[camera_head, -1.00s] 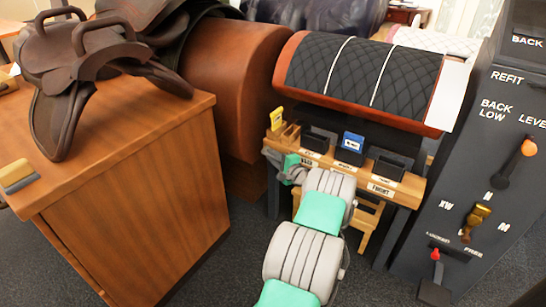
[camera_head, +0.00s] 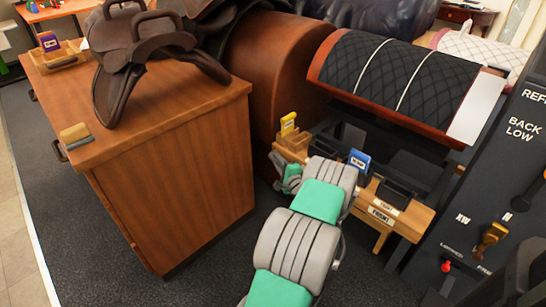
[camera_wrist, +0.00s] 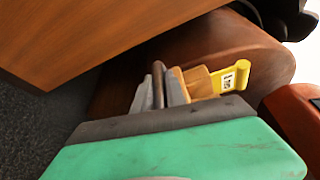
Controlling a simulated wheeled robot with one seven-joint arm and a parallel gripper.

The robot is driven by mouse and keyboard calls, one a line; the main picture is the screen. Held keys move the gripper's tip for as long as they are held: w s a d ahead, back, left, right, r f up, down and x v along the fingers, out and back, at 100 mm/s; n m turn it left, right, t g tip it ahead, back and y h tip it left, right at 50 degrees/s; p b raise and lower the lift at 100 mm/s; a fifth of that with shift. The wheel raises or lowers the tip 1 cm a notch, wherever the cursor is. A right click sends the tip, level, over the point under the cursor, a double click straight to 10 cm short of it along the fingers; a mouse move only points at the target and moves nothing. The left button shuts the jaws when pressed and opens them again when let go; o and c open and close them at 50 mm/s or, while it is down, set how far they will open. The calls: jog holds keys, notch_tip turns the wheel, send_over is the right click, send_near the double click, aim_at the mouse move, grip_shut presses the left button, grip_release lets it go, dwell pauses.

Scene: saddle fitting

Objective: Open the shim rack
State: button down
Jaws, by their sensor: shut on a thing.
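The shim rack (camera_head: 421,219) is a light wooden tray below the black quilted pad. It carries dark holders, a yellow tag (camera_head: 288,122), a blue tag (camera_head: 359,161) and a label reading FRONT. My gripper (camera_wrist: 158,92) is at the rack's left end and low in the head view, partly hidden by my arm. In the wrist view its grey fingers are shut on a dark upright bar, which looks like the rack's handle (camera_wrist: 158,76). The rack's wooden end (camera_wrist: 198,83) and the yellow tag (camera_wrist: 234,77) are just beyond the fingers. The rack stands partly out from the stand.
A wooden cabinet (camera_head: 190,170) with a dark saddle (camera_head: 140,50) on top stands left. The quilted pad (camera_head: 400,80) overhangs behind the rack. A dark lever panel (camera_head: 510,170) is close on the right. Grey carpet (camera_head: 215,250) is free between cabinet and arm.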

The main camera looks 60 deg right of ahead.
jog(key=c, duration=1.4)
grip_release()
jog(key=shift+o, duration=0.2)
jog(key=p+v, duration=0.2)
jog(key=v, duration=0.5)
jog(key=shift+s+a, duration=0.15)
jog(key=shift+s, duration=0.25)
